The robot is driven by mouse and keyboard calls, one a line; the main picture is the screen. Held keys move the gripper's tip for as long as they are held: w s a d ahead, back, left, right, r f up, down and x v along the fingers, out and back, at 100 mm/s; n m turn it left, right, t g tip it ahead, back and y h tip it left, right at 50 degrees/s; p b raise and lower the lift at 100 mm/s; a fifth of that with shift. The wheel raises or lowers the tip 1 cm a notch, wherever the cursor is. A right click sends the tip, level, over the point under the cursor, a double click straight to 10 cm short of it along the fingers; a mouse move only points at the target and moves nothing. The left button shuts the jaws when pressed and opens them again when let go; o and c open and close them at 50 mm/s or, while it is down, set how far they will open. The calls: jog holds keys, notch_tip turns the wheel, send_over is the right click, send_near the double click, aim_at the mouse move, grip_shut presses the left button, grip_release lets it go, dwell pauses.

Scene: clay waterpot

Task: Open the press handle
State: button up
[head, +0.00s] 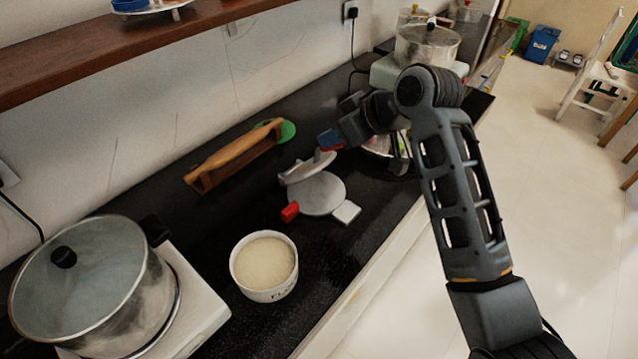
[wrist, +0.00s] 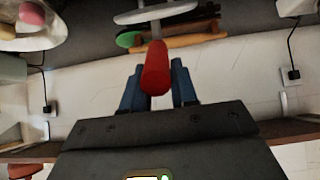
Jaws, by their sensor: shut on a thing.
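The press (head: 318,193) lies on the black counter, with a round grey lower plate, a red piece (head: 290,212) at its lower left and a pale tab at its right. Its upper plate (head: 306,166) is lifted and tilted up from the lower one. My gripper (head: 328,141) is above and behind the press, with its blue fingers around the red press handle (wrist: 155,68). In the wrist view, the handle sits between the two fingers, which are shut on it. The fingertip contact is partly hidden in the head view.
A white bowl of grain (head: 264,266) stands in front of the press. A large lidded pot (head: 90,285) is at the left. Another pot (head: 428,45) stands at the back. A wooden shelf (head: 100,50) hangs above the counter.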

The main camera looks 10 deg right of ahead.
jog(key=shift+w+a+r, duration=0.15)
grip_shut()
jog(key=shift+w+a+r+p, duration=0.3)
jog(key=shift+w+a+r, duration=0.1)
jog(key=shift+w, duration=0.15)
jog(key=shift+w+a+r+p, duration=0.3)
jog(key=shift+w+r, duration=0.05)
jog(key=shift+w, duration=0.15)
jog(key=o, duration=0.9)
grip_release()
jog(key=shift+v, duration=4)
jog(key=shift+f, duration=0.1)
